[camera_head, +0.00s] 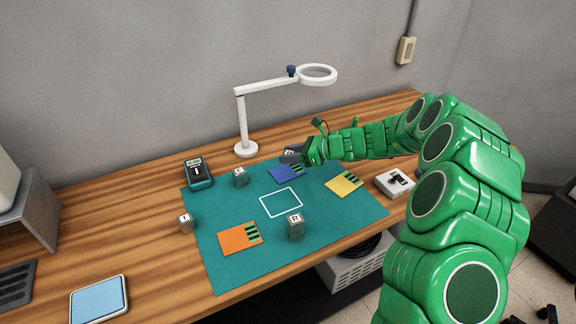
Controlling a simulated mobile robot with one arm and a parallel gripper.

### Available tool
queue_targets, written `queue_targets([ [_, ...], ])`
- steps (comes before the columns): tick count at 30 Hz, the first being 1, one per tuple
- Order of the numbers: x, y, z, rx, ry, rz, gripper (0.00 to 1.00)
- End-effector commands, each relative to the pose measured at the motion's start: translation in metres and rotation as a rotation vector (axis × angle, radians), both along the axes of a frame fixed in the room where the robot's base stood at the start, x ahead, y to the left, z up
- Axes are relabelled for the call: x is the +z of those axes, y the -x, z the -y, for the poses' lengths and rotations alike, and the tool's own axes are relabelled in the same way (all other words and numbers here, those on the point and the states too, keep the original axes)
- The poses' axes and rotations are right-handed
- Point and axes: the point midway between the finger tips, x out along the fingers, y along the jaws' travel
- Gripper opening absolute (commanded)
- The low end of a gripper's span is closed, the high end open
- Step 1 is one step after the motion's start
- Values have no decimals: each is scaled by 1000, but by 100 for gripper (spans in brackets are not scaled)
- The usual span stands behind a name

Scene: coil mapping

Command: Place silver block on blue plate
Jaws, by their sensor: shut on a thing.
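My gripper (303,155), at the end of the green arm, is over the back of the teal mat, just behind the blue plate (285,174). A small grey block-like thing (291,154) shows at its fingertips, and the gripper is shut on it. It looks like a silver block, but it is too small and partly hidden to be sure. I cannot tell if it touches the plate. Other silver blocks with letters stand upright: one (240,177) left of the blue plate, one (295,226) at the front and one (186,223) at the mat's left edge.
The teal mat (340,222) also holds an orange plate (240,237), a yellow plate (344,184) and a white square outline. A magnifier lamp (242,125) stands behind. A meter (198,172) is at the left, a white box (394,183) at the right.

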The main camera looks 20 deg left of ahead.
Motion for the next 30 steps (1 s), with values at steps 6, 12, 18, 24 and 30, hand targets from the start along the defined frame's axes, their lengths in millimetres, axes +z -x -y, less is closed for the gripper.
queue_targets([
  [6,-22,-15,-9,2,1,0,7],
  [12,-38,-26,-14,1,1,-3,7],
  [18,-43,-30,-17,1,1,-2,7],
  [24,-51,-34,-19,1,1,0,7],
  [30,-75,-34,-19,1,1,-1,7],
])
